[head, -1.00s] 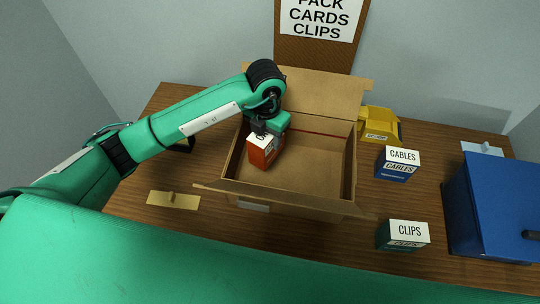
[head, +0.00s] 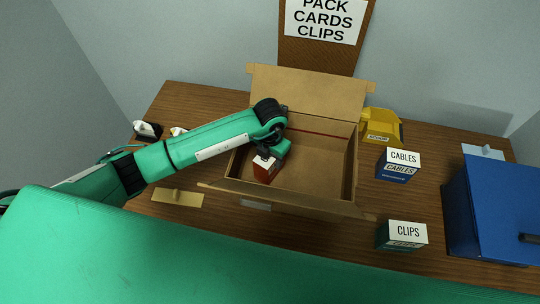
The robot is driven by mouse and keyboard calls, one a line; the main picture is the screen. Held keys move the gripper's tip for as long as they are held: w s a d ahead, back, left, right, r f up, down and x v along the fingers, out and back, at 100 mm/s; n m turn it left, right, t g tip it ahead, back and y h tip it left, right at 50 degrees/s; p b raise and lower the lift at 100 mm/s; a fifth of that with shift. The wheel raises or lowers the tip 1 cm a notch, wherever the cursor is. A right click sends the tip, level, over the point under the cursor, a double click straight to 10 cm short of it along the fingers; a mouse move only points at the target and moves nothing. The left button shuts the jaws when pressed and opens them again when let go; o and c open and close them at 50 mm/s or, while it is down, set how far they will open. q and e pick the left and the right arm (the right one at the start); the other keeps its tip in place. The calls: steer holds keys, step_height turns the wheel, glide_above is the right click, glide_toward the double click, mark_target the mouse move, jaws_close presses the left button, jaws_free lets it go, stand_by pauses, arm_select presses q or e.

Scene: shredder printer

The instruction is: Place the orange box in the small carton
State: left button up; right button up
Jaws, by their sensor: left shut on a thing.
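The orange box (head: 264,171), orange-red with a white top, is inside the open small carton (head: 322,180), at its left side. My left gripper (head: 268,153) is shut on the top of the box and reaches down into the carton. I cannot tell whether the box touches the carton floor. The carton's flaps are folded open, and the right part of its inside is empty. My right gripper is not in view.
A blue CABLES box (head: 396,172) and a green CLIPS box (head: 395,242) stand right of the carton. A yellow bin (head: 382,126) is behind them. A large blue box (head: 492,208) stands far right. A brass plate (head: 178,198) lies left. A PACK CARDS CLIPS sign (head: 325,18) hangs behind.

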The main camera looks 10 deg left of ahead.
arm_select(q)
steer(key=shift+f, duration=0.2)
steer(key=o, duration=1.1)
steer(key=shift+r, duration=0.1)
steer(key=shift+r, duration=0.5)
step_height(320, 180, up, 11)
steer(key=b, duration=0.2)
steer(key=shift+r+b, duration=0.15)
steer(key=shift+b, duration=0.25)
